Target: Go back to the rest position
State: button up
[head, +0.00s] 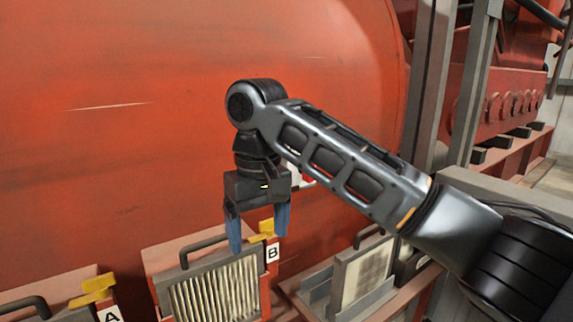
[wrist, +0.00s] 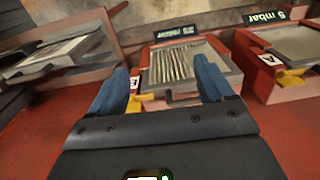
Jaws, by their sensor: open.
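My gripper (head: 258,232) hangs from my arm in the head view, with its two blue fingers apart and pointing down. It is open, with nothing between the fingers. It is in front of and above the filter box marked B (head: 272,252), which has a pleated filter (head: 215,292), a dark handle and a yellow latch (head: 266,230). In the wrist view my gripper (wrist: 165,85) shows blue fingers either side of the pleated filter (wrist: 172,66), apart from it as far as I can tell.
A box marked A (head: 110,315) with a yellow latch (head: 93,290) is at the lower left. A light filter panel (head: 362,276) sits in a grey holder to the right of B. A large red tank wall (head: 120,130) fills the back. Grey posts (head: 428,90) stand at the right.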

jog(key=s+a+f+t+y, duration=0.1)
jog(key=s+a+f+y, duration=0.35)
jog(key=f, duration=0.25)
jog(key=s+a+f+y, duration=0.3)
jog(key=a+f, duration=0.2)
jog(key=f, duration=0.2)
jog(key=s+d+f+m+t+y, duration=0.2)
jog(key=s+f+m+t+y, duration=0.1)
jog(key=s+f+m+t, duration=0.3)
jog(key=s+d+f+m+t+h, duration=0.2)
jog(key=s+d+t+h, duration=0.1)
jog(key=s+d, duration=0.65)
jog(key=s+d+f+m+t+h, duration=0.2)
jog(key=s+d+t+h, duration=0.15)
jog(key=s+d, duration=0.6)
jog(key=s+d+r+n+t+h, duration=0.1)
jog(key=s+d+r+n+h, duration=0.2)
jog(key=s+d+r, duration=0.8)
jog(key=s+d+h, duration=0.1)
jog(key=s+d, duration=0.1)
jog(key=d, duration=0.1)
jog(key=shift+s+d, duration=0.3)
